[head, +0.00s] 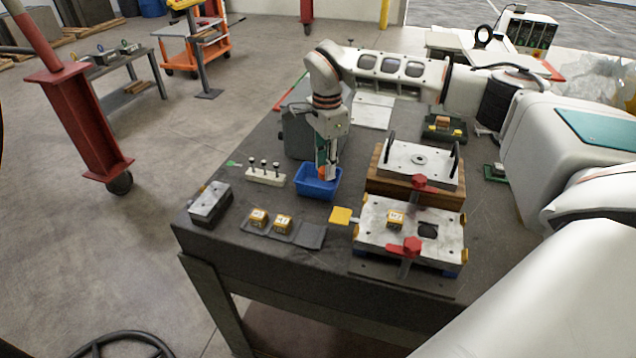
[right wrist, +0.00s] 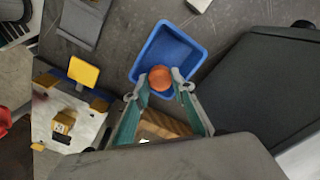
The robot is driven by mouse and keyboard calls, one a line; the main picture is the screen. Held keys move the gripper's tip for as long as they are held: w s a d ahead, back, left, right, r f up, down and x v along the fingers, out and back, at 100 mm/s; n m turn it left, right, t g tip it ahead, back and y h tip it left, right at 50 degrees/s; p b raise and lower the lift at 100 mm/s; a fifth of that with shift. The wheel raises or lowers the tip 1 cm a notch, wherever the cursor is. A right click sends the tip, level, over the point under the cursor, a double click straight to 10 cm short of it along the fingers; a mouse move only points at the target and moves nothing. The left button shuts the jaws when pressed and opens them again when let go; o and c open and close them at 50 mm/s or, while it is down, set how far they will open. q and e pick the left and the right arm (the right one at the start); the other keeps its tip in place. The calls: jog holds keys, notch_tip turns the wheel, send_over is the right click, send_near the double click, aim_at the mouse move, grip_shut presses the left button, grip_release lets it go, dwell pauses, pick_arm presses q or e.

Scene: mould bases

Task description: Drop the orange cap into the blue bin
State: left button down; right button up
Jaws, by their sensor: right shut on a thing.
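The blue bin (head: 311,184) stands on the dark table, left of the middle. My right gripper (head: 325,173) points down over the bin. It is shut on the orange cap (head: 325,175). In the right wrist view the orange cap (right wrist: 160,78) sits between the fingertips of the right gripper (right wrist: 160,83). The cap overlaps the near part of the blue bin (right wrist: 172,45), whose visible floor looks empty. The cap's exact height above the bin is hard to tell. My left gripper is not in view.
Mould plates (head: 408,230) with red clamps stand right of the bin. A white block with several pins (head: 265,177) stands to its left. Yellow cubes (head: 283,222) on dark pads lie in front. A dark grey box (head: 296,135) stands behind the bin.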

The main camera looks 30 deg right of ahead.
jog(key=shift+f, duration=0.1)
jog(key=o, duration=1)
notch_tip(320, 180, up, 12)
jog(key=shift+s, duration=0.1)
dwell(0.4)
